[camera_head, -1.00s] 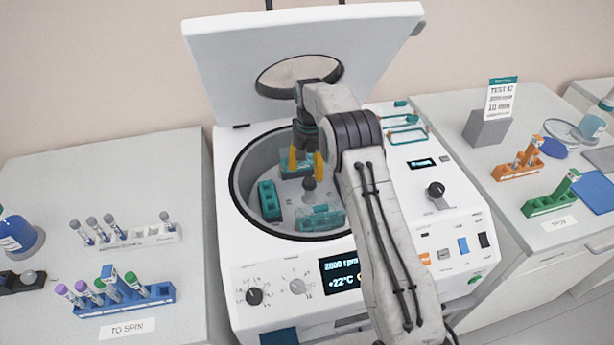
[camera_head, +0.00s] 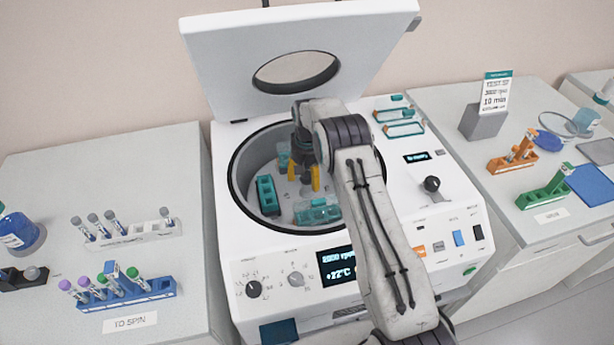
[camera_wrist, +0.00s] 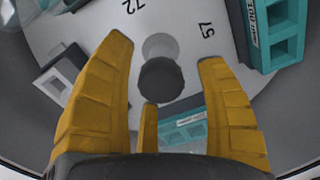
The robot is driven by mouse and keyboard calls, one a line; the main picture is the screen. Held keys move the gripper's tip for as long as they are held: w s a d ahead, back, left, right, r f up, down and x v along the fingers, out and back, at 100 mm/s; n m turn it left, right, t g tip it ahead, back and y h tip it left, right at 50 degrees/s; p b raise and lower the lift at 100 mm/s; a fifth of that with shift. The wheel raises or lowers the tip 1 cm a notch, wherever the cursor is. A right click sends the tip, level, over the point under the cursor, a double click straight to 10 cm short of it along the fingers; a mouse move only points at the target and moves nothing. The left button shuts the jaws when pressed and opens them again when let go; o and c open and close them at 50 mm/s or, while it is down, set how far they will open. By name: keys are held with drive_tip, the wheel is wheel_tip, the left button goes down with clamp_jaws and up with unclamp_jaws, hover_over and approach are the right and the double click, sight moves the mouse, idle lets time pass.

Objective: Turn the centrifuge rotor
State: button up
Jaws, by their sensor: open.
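The centrifuge (camera_head: 232,262) stands with its lid (camera_head: 215,60) raised and its bowl open. Inside is the pale rotor disc (camera_wrist: 95,22) with printed numbers, two of them reading 72 and 57. A dark round knob (camera_wrist: 161,79) stands at its hub. Teal buckets sit on the rotor: one at the left (camera_head: 267,195) and one at the front (camera_head: 318,213). My gripper (camera_head: 303,183) is open inside the bowl, pointing down over the hub. In the wrist view my gripper (camera_wrist: 166,52) has yellow fingers spread either side of the knob, with gaps; contact is not visible.
The bowl rim (camera_head: 236,190) surrounds my gripper closely. A blue tube rack (camera_head: 150,292) and a white rack (camera_head: 150,232) stand on the left bench. Orange (camera_head: 512,160) and green (camera_head: 545,195) racks stand on the right bench. Teal-edged parts (camera_head: 403,128) lie on the centrifuge top.

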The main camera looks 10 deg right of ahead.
drive_tip(key=c, duration=1.3)
drive_tip(key=shift+s+f, duration=0.1)
drive_tip(key=shift+b, duration=0.3)
drive_tip(key=n+b, duration=0.2)
drive_tip(key=n, duration=0.1)
drive_tip(key=shift+f, duration=0.25)
drive_tip(key=n+b, duration=0.2)
drive_tip(key=n, duration=0.3)
drive_tip(key=shift+d+r+b, duration=0.1)
drive_tip(key=shift+b, duration=0.2)
drive_tip(key=n, duration=0.5)
drive_tip(key=shift+b, duration=0.35)
drive_tip(key=shift+d+n, duration=0.15)
drive_tip(key=shift+n, duration=2.15)
